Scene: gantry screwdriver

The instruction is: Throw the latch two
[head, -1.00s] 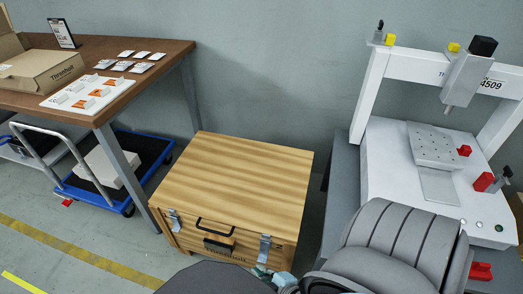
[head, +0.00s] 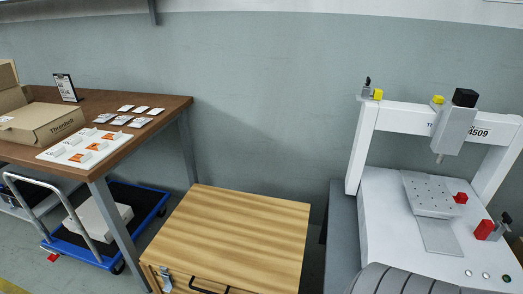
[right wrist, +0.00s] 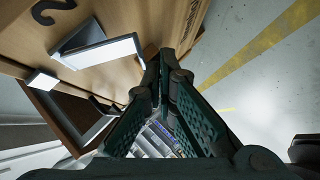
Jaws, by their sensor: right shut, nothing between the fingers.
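The wooden case (head: 245,225) stands on the floor between the table and the white machine. Its left latch (head: 165,281) and black handle (head: 208,291) show at the bottom edge of the head view; the right part of its front is cut off. In the right wrist view the case front (right wrist: 140,20) fills the top, with a pale metal latch plate (right wrist: 100,50) standing out from it. My right gripper (right wrist: 163,62) is shut and empty, its tips close to the case front, right of that plate. Contact cannot be told. My left gripper is out of view.
A brown table (head: 150,97) with a cardboard box (head: 45,122) stands at left, a blue cart (head: 140,218) under it. The white gantry machine (head: 385,190) is at right. Open floor (right wrist: 260,100) shows beside the case in the right wrist view.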

